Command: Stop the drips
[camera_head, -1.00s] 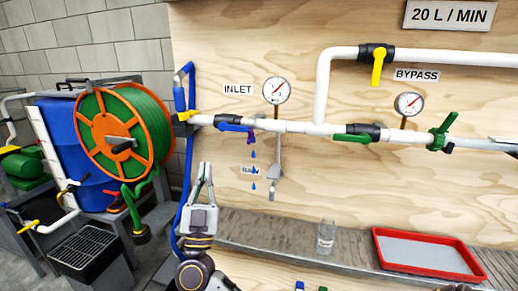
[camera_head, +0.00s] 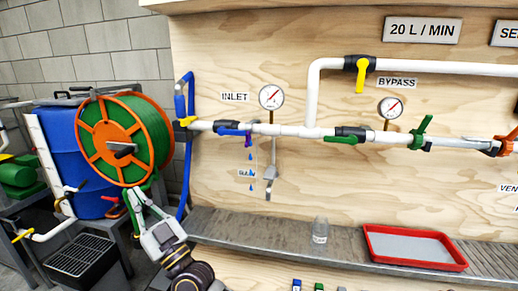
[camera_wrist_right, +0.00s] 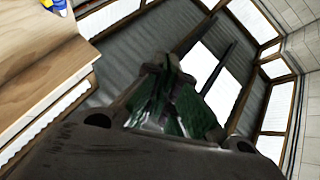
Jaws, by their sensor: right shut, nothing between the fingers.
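Blue drops (camera_head: 250,187) fall below the inlet stretch of the white pipe (camera_head: 290,131). A blue valve handle (camera_head: 232,132) lies along the pipe there, with a small purple piece (camera_head: 248,141) beside it. A green valve handle (camera_head: 340,140) also lies along the pipe, and another green one (camera_head: 421,131) stands across it. A yellow handle (camera_head: 361,77) hangs down on the bypass. My right gripper (camera_head: 138,192) is shut and empty, in front of the green hose end below the reel. Dark green patches show around the fingers in the right wrist view (camera_wrist_right: 170,95). My left gripper is out of view.
A green hose reel (camera_head: 122,140) with an orange rim stands before a blue barrel (camera_head: 88,150). A clear jar (camera_head: 320,231) and a red tray (camera_head: 415,247) sit on the grey shelf (camera_head: 275,231). A black crate (camera_head: 80,258) is at lower left.

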